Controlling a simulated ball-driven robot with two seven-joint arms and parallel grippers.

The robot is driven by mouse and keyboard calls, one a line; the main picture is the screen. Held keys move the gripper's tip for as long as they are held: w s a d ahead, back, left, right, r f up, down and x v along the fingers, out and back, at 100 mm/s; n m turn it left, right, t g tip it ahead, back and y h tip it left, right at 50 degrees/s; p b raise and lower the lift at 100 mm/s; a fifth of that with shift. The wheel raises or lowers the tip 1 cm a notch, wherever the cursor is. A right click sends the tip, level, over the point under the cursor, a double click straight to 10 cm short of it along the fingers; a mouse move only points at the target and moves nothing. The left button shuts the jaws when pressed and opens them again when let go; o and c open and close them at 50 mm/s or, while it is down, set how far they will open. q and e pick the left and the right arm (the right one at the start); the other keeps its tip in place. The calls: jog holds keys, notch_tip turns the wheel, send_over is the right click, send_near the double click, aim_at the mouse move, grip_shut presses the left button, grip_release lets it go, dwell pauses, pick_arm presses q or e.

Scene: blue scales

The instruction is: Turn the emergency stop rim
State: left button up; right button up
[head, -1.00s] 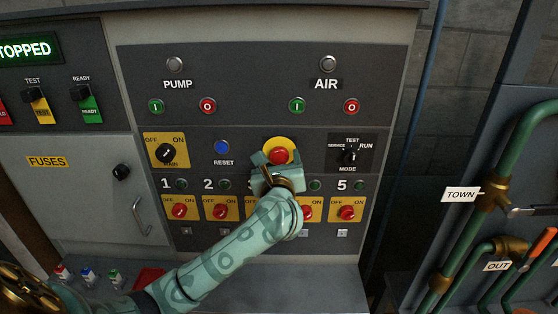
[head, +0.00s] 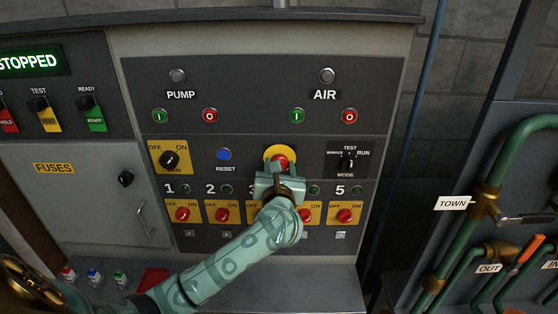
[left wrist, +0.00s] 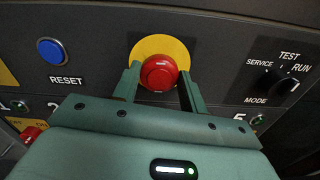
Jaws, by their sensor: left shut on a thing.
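The emergency stop is a red mushroom button (head: 280,160) on a round yellow plate (head: 287,151), in the middle of the grey panel. My left gripper (head: 279,166) reaches it from below in the head view. In the left wrist view the red button (left wrist: 159,72) sits between the two fingers of my left gripper (left wrist: 159,80), one on each side, and they are shut on its rim. The yellow plate (left wrist: 150,46) shows behind it. My right gripper is in neither view.
A blue RESET button (head: 224,154) is to the left and the MODE switch (head: 347,160) to the right. Red rotary switches, one of them (head: 344,216), line the row below. Green pipes (head: 491,165) stand at far right. A green display (head: 28,62) reads STOPPED.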

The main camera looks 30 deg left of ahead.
pick_arm(q)
jog(key=m+p, duration=0.3)
jog(key=shift+m, duration=0.3)
dwell(0.5)
jog(key=o, duration=1)
jog(key=b+v, duration=0.2)
jog(key=v, duration=1.4)
jog(key=shift+s, duration=0.2)
jog(key=shift+w, duration=0.1)
